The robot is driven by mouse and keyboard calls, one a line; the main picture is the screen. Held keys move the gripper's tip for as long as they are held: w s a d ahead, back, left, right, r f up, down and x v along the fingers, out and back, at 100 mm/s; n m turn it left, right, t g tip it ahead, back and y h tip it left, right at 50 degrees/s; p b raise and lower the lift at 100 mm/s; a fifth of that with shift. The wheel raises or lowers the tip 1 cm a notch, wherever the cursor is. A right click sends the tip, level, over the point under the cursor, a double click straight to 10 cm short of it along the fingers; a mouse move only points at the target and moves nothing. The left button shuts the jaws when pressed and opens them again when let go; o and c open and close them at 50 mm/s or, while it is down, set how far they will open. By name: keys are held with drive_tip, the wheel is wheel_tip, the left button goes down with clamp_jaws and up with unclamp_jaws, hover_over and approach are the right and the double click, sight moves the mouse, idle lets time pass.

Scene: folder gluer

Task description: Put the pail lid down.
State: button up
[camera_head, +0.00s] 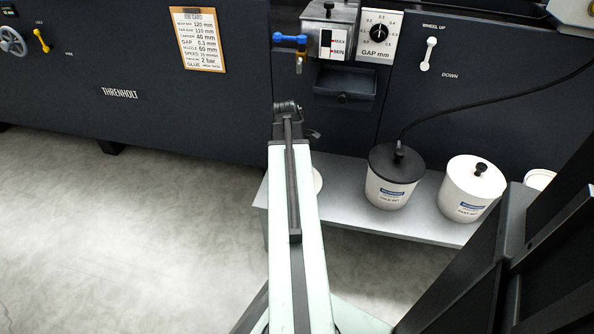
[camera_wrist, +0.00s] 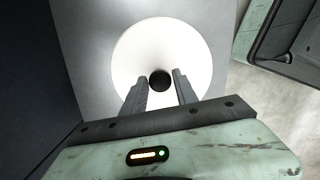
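The white round pail lid (camera_wrist: 135,55) with its black knob (camera_wrist: 160,82) is in the wrist view, seen from above, apparently lying on the grey shelf (camera_wrist: 85,30). My gripper (camera_wrist: 159,76) is over the lid, with one finger on each side of the knob. A gap shows between the knob and each finger, so the gripper looks open. In the head view only a sliver of the white lid (camera_head: 318,181) shows at the right edge of my arm; the arm hides the rest and my fingertips.
On the shelf (camera_head: 345,205) to the right stand a black-lidded pail (camera_head: 385,195) with a hose, a white-lidded pail (camera_head: 467,208) and a partly hidden pail (camera_head: 539,179). The dark machine (camera_head: 200,120) rises behind. Open floor (camera_head: 110,230) lies to the left.

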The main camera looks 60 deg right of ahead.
drive_tip(key=shift+o, duration=0.9)
wheel_tip(320, 180, up, 12)
drive_tip(key=w+p, duration=0.1)
drive_tip(key=p, duration=1.1)
drive_tip(key=shift+w+a+r, duration=0.15)
drive_tip(key=shift+a, duration=0.2)
drive_tip(key=w+a+m, duration=0.1)
drive_tip(key=w+a, duration=0.7)
drive_tip(key=a, duration=0.3)
drive_tip(key=w+a+m, duration=0.2)
drive_tip(key=w+a, duration=0.6)
drive_tip(key=a, duration=0.4)
drive_tip(key=w+a+m+t, duration=0.1)
drive_tip(key=w+a, duration=0.3)
drive_tip(key=a, duration=2.1)
drive_tip(key=shift+w+a+m+y, duration=0.2)
drive_tip(key=shift+m+y, duration=0.1)
drive_tip(key=shift+m, duration=0.6)
